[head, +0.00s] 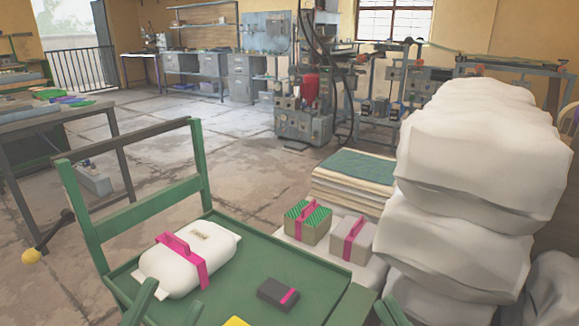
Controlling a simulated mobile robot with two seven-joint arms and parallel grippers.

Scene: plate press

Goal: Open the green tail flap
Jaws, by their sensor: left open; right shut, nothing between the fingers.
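A green cart has a flat bed (322,277) at the bottom centre, with an upright green frame (128,207) at its left and back. A green raised edge (350,305) runs along the bed's right side. Green pieces also rise at the bottom edge, cut off by the picture. I cannot tell which green part is the tail flap, or whether it is open. A white sack (190,265) with a pink strap and handle lies on the bed. A dark block (277,294) with a pink band lies right of it. Neither of my grippers is visible.
Big white sacks (475,165) are stacked at the right. Two pink-strapped boxes (307,222) and a layered pile (352,180) stand behind the cart. Floor behind is mostly clear.

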